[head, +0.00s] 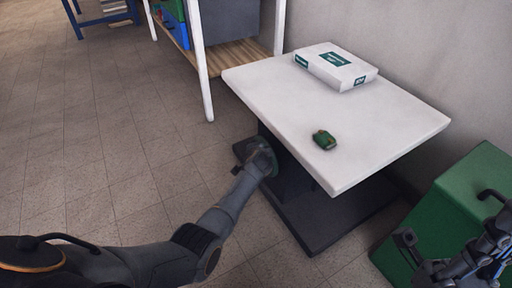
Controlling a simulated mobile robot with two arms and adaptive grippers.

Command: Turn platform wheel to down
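The platform (384,128) is a low table with a white top on a dark column and a flat dark base. A dark greenish wheel (270,164) is on the left side of its column, partly hidden by my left gripper. My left gripper (262,158) is at the wheel, beneath the left edge of the top; its fingers are too small and dark to tell open from shut, or whether they touch the wheel. My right gripper (452,222) is at the lower right, its fingers spread apart and empty, in front of a green box.
A white box (335,67) and a small green object (324,140) lie on the platform top. The green box (455,210) stands on the floor to the right. A white-legged shelf (203,70) stands behind. The tiled floor at left is clear.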

